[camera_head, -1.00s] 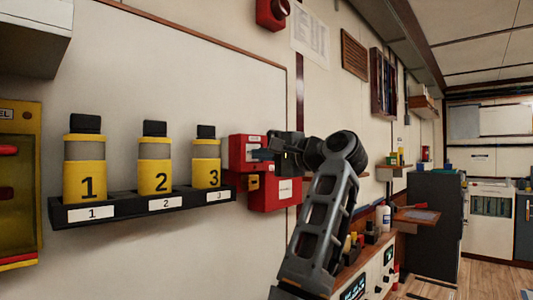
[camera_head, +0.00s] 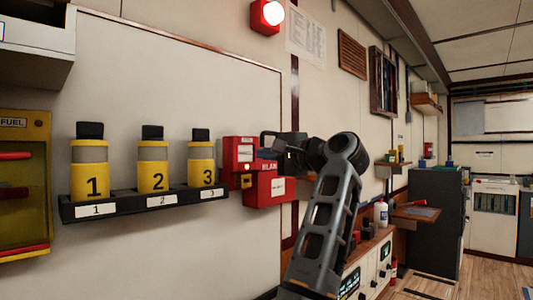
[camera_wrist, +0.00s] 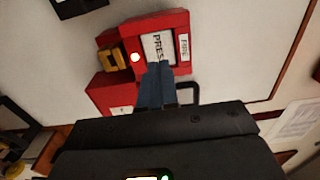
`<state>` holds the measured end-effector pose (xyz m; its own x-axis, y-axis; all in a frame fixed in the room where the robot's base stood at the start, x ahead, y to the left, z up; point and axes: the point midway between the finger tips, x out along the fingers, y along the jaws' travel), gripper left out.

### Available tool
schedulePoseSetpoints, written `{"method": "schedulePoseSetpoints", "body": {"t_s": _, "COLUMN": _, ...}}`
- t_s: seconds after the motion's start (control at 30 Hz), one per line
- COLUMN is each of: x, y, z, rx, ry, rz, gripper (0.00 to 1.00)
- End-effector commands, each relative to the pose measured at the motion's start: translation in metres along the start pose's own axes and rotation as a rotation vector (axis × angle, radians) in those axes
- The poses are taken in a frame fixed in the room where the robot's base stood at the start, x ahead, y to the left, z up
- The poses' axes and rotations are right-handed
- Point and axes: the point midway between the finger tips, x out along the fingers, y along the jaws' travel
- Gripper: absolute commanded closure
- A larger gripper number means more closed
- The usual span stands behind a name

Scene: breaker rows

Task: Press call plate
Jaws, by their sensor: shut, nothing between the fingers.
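The call plate (camera_wrist: 153,46), white with letters reading "PRES...", sits in a red box (camera_wrist: 176,20) on the wall. The box, marked "FIRE" in the wrist view, also shows in the head view (camera_head: 232,150), with its plate (camera_head: 245,153) facing my gripper. My gripper (camera_wrist: 160,68) is shut and empty, its blue fingers pointing at the plate. The fingertips overlap its lower edge in the wrist view; I cannot tell whether they touch it. A small lamp (camera_wrist: 136,57) on the box glows. The beacon (camera_head: 267,16) high on the wall is lit.
A second red box (camera_head: 270,187) hangs just below the call box. A yellow part (camera_wrist: 113,52) sticks out beside it. A black rack (camera_head: 140,205) with three yellow numbered canisters is at left. A bench with instruments (camera_head: 370,270) lies below my arm.

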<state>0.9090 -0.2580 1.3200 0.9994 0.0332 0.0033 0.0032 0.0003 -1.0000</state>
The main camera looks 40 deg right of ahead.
Motion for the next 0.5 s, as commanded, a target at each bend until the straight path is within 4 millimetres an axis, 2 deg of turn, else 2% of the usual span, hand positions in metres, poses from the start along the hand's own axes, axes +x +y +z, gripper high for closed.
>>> {"method": "schedulePoseSetpoints", "body": {"t_s": 0.5, "x": -0.071, "y": 0.001, "z": -0.001, "rx": -0.002, "ry": 0.004, "rz": -0.003, "gripper": 1.0}}
